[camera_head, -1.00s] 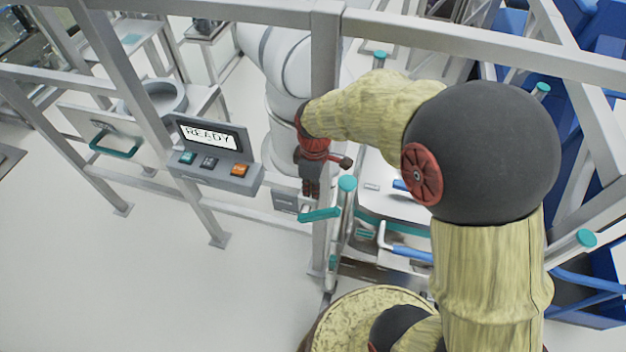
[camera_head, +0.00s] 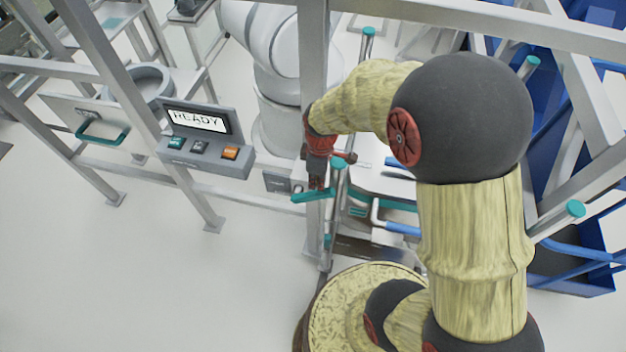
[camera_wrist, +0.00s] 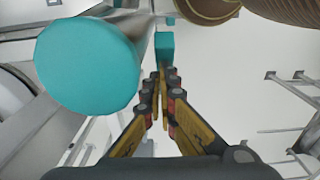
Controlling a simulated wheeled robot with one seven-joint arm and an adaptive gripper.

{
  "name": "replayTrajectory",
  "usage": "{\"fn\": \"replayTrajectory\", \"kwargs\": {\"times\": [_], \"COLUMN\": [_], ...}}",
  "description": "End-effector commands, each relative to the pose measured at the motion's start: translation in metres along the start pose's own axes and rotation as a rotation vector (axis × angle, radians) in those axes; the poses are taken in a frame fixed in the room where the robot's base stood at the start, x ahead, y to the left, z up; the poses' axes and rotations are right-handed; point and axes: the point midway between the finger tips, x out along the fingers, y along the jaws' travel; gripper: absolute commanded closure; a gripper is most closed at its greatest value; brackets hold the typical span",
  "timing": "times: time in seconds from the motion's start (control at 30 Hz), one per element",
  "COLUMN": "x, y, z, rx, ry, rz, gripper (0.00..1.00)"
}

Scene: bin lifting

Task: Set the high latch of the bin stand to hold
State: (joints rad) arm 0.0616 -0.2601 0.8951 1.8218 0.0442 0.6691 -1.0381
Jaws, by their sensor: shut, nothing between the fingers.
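A teal latch lever (camera_head: 308,197) sticks out to the left near the upper part of a grey post with a round teal cap (camera_head: 338,162), beside the bin stand. My gripper (camera_head: 317,184) points down right at this lever; I cannot tell whether it touches it. In the wrist view the fingers (camera_wrist: 161,75) are together with nothing between them. The teal lever end (camera_wrist: 164,45) lies just beyond the fingertips, and the large teal cap (camera_wrist: 88,62) is close on the left. My arm hides part of the stand.
A grey upright (camera_head: 313,60) stands close behind my gripper. A blue-gripped bar (camera_head: 401,228) is to the right, and blue bins (camera_head: 545,130) are at far right. Floor at lower left is clear.

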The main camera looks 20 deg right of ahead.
Motion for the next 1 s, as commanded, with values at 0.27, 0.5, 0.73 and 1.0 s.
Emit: {"fn": "replayTrajectory", "kwargs": {"times": [0.27, 0.5, 0.73, 1.0], "x": [0.002, -0.010, -0.049, -0.101], "y": [0.001, 0.002, 0.007, 0.006], "z": [0.003, -0.005, -0.021, -0.014], "rx": [-0.001, -0.001, 0.004, 0.003], "ry": [0.001, 0.001, 0.004, 0.002], "rz": [0.001, 0.001, 0.007, 0.004], "gripper": [1.00, 1.00, 1.00, 1.00]}}
